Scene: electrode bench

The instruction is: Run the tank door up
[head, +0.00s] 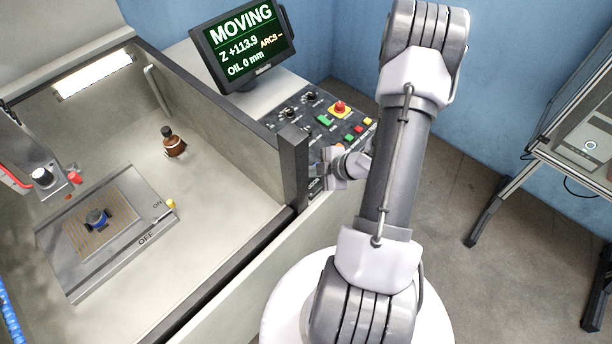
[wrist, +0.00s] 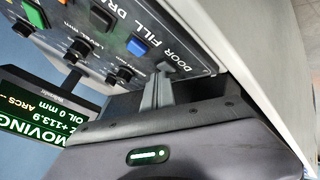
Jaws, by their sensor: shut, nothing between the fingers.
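In the head view, the tank (head: 122,210) lies at left, and I see down into it. A pale panel with a dark top edge (head: 235,262) runs along its near side; I cannot tell whether this is the door or how far up it is. The control panel (head: 300,117) stands beyond the tank's right corner post. My gripper (head: 322,173) is at the panel's near edge. In the wrist view, my shut fingers (wrist: 160,90) are at the small pale DOOR switch (wrist: 164,68), beside its label; contact is unclear. A blue button (wrist: 137,46) sits by FILL.
A tilted monitor (head: 243,42) reads MOVING, Z +113.9, OIL 0 mm. A red stop button (head: 340,107) is on the panel. In the tank are a brown bottle (head: 174,144) and a plate marked ON and OFF (head: 108,265). A dark post (head: 293,168) stands beside my gripper.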

